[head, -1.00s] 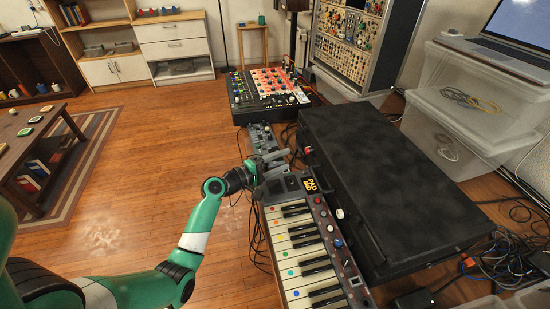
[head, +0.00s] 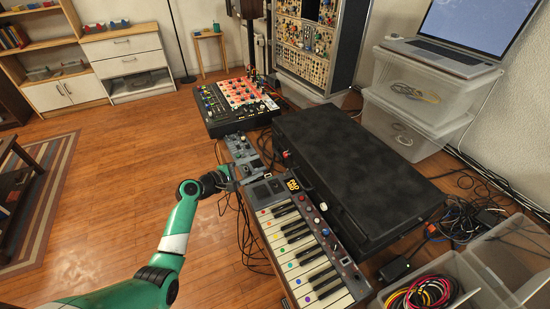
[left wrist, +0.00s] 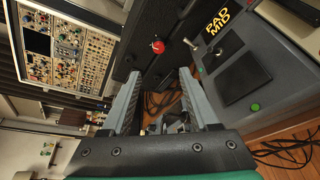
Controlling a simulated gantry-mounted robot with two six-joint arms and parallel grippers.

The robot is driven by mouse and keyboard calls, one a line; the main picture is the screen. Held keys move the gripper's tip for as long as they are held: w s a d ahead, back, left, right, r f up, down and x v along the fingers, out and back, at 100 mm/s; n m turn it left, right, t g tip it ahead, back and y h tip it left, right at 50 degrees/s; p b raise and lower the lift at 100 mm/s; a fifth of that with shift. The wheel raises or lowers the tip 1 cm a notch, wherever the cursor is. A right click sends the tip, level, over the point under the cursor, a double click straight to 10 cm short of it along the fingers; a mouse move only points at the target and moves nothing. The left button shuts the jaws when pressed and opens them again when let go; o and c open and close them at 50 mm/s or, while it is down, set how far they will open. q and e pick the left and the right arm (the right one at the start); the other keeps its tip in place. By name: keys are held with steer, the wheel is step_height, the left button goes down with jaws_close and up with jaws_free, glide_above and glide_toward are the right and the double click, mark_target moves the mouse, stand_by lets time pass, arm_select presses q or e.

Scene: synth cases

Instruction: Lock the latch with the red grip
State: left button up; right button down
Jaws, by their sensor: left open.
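The red grip (left wrist: 158,47) is a small round red knob on the side of the black case (left wrist: 140,20), just beyond my fingertips in the left wrist view. In the head view the grip (head: 287,155) is a small red spot at the case's left end. My left gripper (left wrist: 160,72) is open and empty, its two grey fingers spread, with the grip beyond the gap and apart from them. In the head view my left gripper (head: 248,170) is left of the case (head: 350,160), by the keyboard's far end. The latch's shape is too small to make out.
A keyboard (head: 310,250) lies along the case's near left side. A small grey device (head: 242,150) and a mixer (head: 235,103) stand beyond my gripper. Clear bins (head: 400,125) and a laptop (head: 445,55) are at the right. Loose cables lie on the floor.

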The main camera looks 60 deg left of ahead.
mark_target(284, 155)
arm_select(q)
steer(key=shift+b+x, duration=0.3)
steer(key=shift+x, duration=0.85)
steer(key=b+x, duration=0.5)
steer(key=x, duration=0.4)
steer(key=shift+w+r+b, duration=0.1)
steer(key=shift+w+b, duration=0.3)
arm_select(e)
step_height(284, 155, down, 6)
steer(key=shift+w+f, duration=0.25)
steer(key=shift+w, duration=0.15)
arm_select(q)
jaws_close()
